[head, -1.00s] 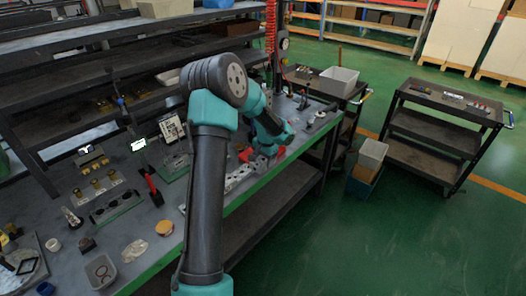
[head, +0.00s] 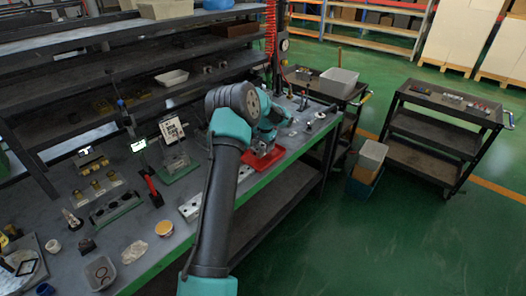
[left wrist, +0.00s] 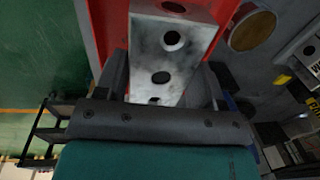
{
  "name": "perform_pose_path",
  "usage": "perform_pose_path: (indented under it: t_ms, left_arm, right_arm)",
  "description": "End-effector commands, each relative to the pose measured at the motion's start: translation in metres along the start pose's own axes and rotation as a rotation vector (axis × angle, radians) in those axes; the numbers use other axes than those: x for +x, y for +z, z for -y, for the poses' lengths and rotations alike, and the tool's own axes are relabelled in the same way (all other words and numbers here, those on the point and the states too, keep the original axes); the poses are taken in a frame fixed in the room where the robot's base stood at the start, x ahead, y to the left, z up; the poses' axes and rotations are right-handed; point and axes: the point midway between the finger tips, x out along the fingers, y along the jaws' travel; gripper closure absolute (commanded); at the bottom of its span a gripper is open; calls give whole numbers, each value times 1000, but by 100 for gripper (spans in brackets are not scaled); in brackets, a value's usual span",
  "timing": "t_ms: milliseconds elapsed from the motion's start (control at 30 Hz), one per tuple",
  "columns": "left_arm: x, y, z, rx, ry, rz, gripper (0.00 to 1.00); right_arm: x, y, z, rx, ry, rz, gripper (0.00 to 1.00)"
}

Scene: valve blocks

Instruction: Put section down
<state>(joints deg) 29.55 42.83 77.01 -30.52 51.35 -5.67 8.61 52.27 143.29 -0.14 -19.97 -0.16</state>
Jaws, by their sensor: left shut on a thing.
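A grey metal valve section (left wrist: 172,45) with several round holes fills the top middle of the left wrist view. My left gripper (left wrist: 162,80) is shut on it, one finger on each side. A red tray (left wrist: 105,25) lies right beneath the section. In the head view the red tray (head: 256,163) sits near the bench's front edge, with my left gripper (head: 265,140) over it and the section (head: 262,149) small between them. I cannot tell whether the section touches the tray. My right gripper is not in view.
A green-based fixture (head: 178,168), a red-handled tool (head: 154,192) and small cups stand to the left. A round brass-coloured part (left wrist: 252,30) is beside the tray.

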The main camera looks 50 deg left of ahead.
Motion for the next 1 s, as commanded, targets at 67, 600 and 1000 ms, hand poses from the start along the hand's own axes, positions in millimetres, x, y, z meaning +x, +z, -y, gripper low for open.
perform_pose_path:
  t_ms: [67,600,1000]
  left_arm:
    - [-1,0,0,0,-1,-1,100]
    - [34,-4,-1,-1,0,-2,100]
    - [38,-4,-1,-1,1,-1,35]
  right_arm:
    - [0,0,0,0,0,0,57]
    - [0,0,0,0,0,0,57]
    - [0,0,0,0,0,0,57]
